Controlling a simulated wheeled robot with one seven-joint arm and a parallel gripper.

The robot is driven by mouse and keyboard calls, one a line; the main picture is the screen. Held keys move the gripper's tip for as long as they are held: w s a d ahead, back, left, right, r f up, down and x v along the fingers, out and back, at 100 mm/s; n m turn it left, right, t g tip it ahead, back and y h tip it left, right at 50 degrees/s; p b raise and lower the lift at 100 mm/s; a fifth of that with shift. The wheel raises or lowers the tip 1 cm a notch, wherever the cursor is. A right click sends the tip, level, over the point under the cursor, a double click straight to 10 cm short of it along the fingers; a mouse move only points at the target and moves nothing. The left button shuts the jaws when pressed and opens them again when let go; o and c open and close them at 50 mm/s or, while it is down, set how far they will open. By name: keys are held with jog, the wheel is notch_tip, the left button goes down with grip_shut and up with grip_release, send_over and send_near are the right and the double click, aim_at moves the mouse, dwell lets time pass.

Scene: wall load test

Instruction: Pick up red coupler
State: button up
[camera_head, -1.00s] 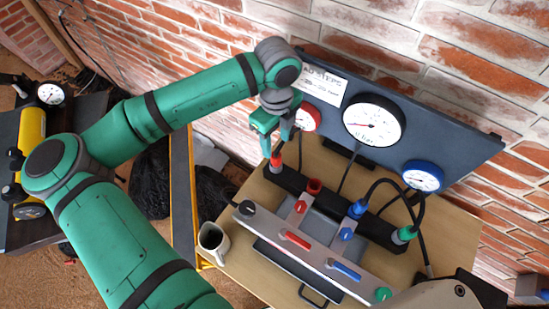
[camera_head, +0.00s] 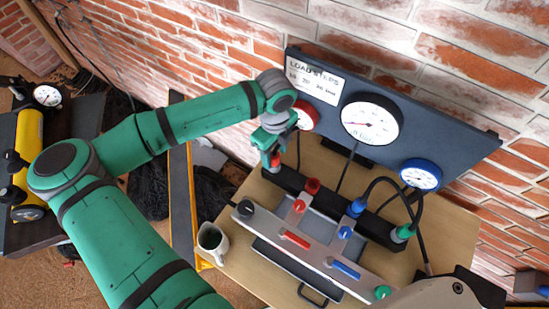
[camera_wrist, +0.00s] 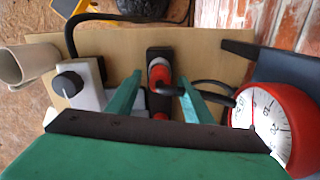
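The red coupler (camera_head: 275,161) stands at the left end of the black manifold bar (camera_head: 330,201), directly below my gripper (camera_head: 269,150). In the wrist view the red coupler (camera_wrist: 160,74) shows between the two green fingertips of my gripper (camera_wrist: 159,80), with a dark hose running from it to the right. The fingers are spread, with a visible gap on each side of the coupler. The head view does not show clearly how deep the fingers sit around it. A second red fitting (camera_head: 312,186) sits farther right on the bar.
A dark panel with a white gauge (camera_head: 371,121), a red-rimmed gauge (camera_wrist: 277,122) and a blue-rimmed gauge (camera_head: 421,175) stands behind. Blue (camera_head: 357,208) and green (camera_head: 403,233) couplers with hoses are to the right. A mug (camera_head: 212,240) stands at the table's left edge.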

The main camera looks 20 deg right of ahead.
jog(key=c, duration=1)
jog(key=shift+r, duration=0.1)
jog(key=shift+r, duration=0.45)
notch_tip(320, 180, up, 2)
jog(key=shift+r, duration=0.1)
jog(key=s+a+r, duration=0.1)
jog(key=s+r, duration=0.2)
jog(key=s, duration=0.1)
jog(key=s+a+r, duration=0.2)
jog(key=s+r, duration=0.1)
jog(key=s, duration=0.1)
jog(key=s+a+r, duration=0.2)
jog(key=s+r, duration=0.1)
jog(key=s, duration=0.2)
jog(key=shift+r, duration=0.4)
